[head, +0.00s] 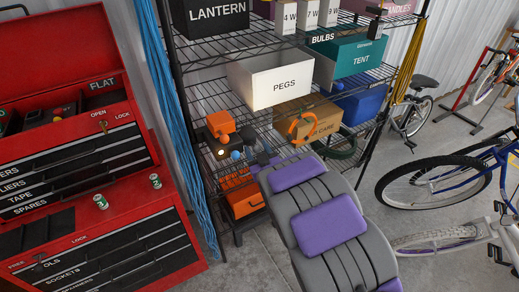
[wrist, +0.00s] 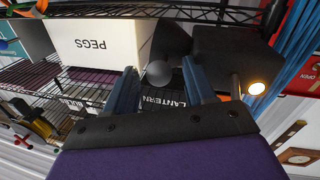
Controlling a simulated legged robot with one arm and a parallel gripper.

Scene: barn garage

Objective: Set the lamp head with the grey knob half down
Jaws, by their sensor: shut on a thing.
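An orange lamp (head: 220,124) stands on the wire shelf in the head view, left of the PEGS box, with a small lit bulb (head: 221,153) below its orange part. In the wrist view the lit bulb (wrist: 256,88) shows at the right, beside a dark block-shaped part (wrist: 232,52). A round grey knob (wrist: 158,74) sits between the blue fingers of my gripper (wrist: 160,70). My gripper is shut on the knob, with a finger on each side. In the head view my arm reaches in from the lower right and hides part of the area by the knob.
The white PEGS box (head: 270,80) and a brown box (head: 306,118) with an orange clamp (head: 303,127) stand right of the lamp. Blue cords (head: 172,120) hang at the rack's left. A red tool chest (head: 110,240) stands left, bicycles (head: 435,190) right.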

